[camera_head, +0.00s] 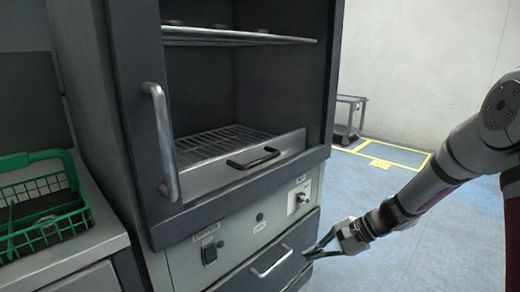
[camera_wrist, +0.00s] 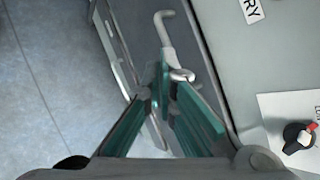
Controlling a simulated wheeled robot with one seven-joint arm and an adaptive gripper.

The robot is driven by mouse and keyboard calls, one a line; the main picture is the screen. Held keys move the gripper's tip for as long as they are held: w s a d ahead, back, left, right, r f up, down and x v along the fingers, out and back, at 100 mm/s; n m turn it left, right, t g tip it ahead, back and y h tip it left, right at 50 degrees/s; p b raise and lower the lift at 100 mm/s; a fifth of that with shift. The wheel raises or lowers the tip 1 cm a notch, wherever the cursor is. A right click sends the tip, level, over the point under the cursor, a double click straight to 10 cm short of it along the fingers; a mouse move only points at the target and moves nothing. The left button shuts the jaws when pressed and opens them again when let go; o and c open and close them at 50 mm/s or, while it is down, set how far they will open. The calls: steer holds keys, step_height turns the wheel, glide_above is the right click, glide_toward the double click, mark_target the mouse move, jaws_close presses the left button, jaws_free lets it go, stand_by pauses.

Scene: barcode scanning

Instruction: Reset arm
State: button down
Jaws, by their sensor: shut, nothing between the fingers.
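My gripper (camera_head: 312,254) is at the right front of the cabinet, by the lower drawer (camera_head: 294,254). Its green fingers also show in the wrist view (camera_wrist: 160,78), brought together with nothing between them. In the wrist view the drawer's silver handle (camera_wrist: 172,40) lies just beyond the fingertips, partly behind them. Whether the fingers touch it I cannot tell. My arm (camera_head: 445,180) reaches in from the right.
The cabinet (camera_head: 180,228) has an open upper chamber with wire racks (camera_head: 215,143) and a vertical door handle (camera_head: 160,140). A green basket (camera_head: 42,205) stands on the left counter. A cart (camera_head: 350,115) stands behind. Bare floor (camera_head: 370,265) lies to the right.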

steer(key=s+a+r+n+g+h, duration=0.15)
steer(key=s+r+n, duration=0.25)
steer(key=s+r, duration=0.45)
steer(key=s+a+r+n+g+h, duration=0.1)
steer(key=s+r+n+h, duration=0.2)
steer(key=s+r, duration=0.55)
steer(key=s+d+r+n+h, duration=0.1)
steer(key=s+d+n+h, duration=0.15)
steer(key=s, duration=0.85)
steer(key=s+d+r+n+h, duration=0.1)
steer(key=s+d+n+h, duration=0.2)
steer(key=s, duration=0.8)
step_height(320, 180, up, 28)
steer(key=d+t+p, duration=0.2)
steer(key=t+p, duration=0.2)
steer(key=p, duration=2.3)
steer(key=shift+r+m+t, duration=0.15)
steer(key=shift+m+t, duration=0.2)
